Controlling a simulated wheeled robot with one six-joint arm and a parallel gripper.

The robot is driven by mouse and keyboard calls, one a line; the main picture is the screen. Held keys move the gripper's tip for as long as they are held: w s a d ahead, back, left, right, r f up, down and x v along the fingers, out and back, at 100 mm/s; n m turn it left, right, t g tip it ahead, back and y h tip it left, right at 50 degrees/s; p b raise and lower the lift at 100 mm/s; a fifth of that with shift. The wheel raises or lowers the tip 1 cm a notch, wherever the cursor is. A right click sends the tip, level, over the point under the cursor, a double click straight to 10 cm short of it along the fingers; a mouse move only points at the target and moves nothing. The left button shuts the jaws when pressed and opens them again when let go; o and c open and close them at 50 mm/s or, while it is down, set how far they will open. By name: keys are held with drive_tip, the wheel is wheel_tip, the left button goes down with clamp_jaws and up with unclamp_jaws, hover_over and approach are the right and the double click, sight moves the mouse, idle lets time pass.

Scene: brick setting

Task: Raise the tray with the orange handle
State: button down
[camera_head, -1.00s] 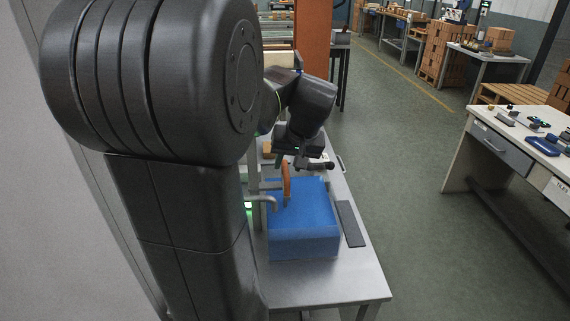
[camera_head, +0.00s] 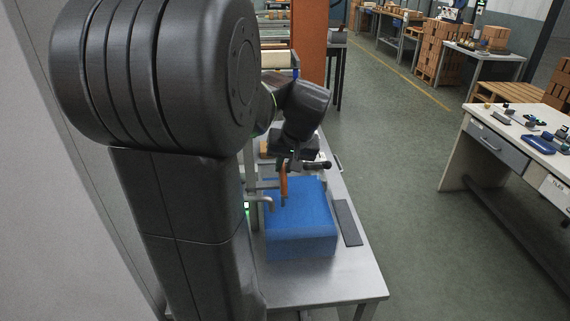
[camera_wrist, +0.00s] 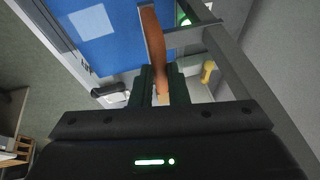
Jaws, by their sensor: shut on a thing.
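An orange handle (camera_head: 284,184) stands upright at the left side of a blue box-like body (camera_head: 303,240) on a grey metal table. The handle also shows in the wrist view (camera_wrist: 153,40), with a grey bar meeting it from the right. My gripper (camera_wrist: 160,84) is shut on the lower end of the handle in that view. In the head view my gripper (camera_head: 284,166) is at the handle's top, above the blue body. I cannot tell how the handle joins the blue body, which I take as the tray. My arm hides part of the left side.
A grey post and bent bar (camera_head: 262,198) stand left of the blue body. A dark flat strip (camera_head: 347,222) lies to its right on the table (camera_head: 325,287). A white workbench (camera_head: 455,150) stands at the right, with open floor between.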

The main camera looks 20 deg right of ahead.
wheel_tip(320, 180, up, 11)
drive_tip(key=p, duration=0.7)
drive_tip(key=shift+r, duration=0.15)
drive_tip(key=shift+w, duration=0.1)
drive_tip(key=c, duration=1.5)
unclamp_jaws()
drive_tip(key=shift+r, duration=0.1)
drive_tip(key=shift+o, duration=0.5)
drive_tip(key=v, duration=1.3)
drive_tip(key=shift+s+r, duration=0.2)
drive_tip(key=shift+r, duration=0.1)
